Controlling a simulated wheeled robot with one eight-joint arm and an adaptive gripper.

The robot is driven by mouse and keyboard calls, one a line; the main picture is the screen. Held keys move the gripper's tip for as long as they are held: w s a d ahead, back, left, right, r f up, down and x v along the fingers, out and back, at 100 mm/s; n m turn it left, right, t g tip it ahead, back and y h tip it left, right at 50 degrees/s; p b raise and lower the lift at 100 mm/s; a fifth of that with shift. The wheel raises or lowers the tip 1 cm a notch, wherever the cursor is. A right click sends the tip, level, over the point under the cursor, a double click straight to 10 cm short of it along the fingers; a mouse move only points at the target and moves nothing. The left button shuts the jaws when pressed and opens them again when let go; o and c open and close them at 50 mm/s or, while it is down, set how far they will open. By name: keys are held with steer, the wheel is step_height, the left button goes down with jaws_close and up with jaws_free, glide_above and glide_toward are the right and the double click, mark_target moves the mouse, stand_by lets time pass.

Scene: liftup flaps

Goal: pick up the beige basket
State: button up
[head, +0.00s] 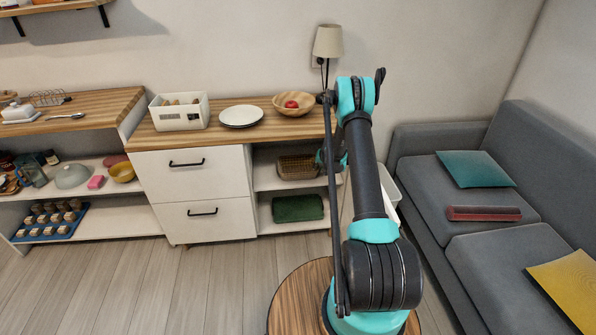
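A tan-brown woven basket (297,167) sits on the upper open shelf under the counter, right of the white drawers. It is the nearest match to the beige basket. Its right end is close to my arm, and its contents are not clear. A cream-white box (172,116) with small items in it stands on the counter to the left. My gripper (328,158) is beside the right end of the woven basket in the picture, mostly hidden behind my arm. I cannot tell whether it touches the basket, nor see its fingers clearly.
A green folded cloth (297,208) lies on the shelf below. A grey sofa (510,250) stands right. The floor (150,285) in front is clear.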

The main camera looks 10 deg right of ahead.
steer(key=shift+x, duration=1.75)
steer(key=shift+c, duration=0.4)
jaws_close()
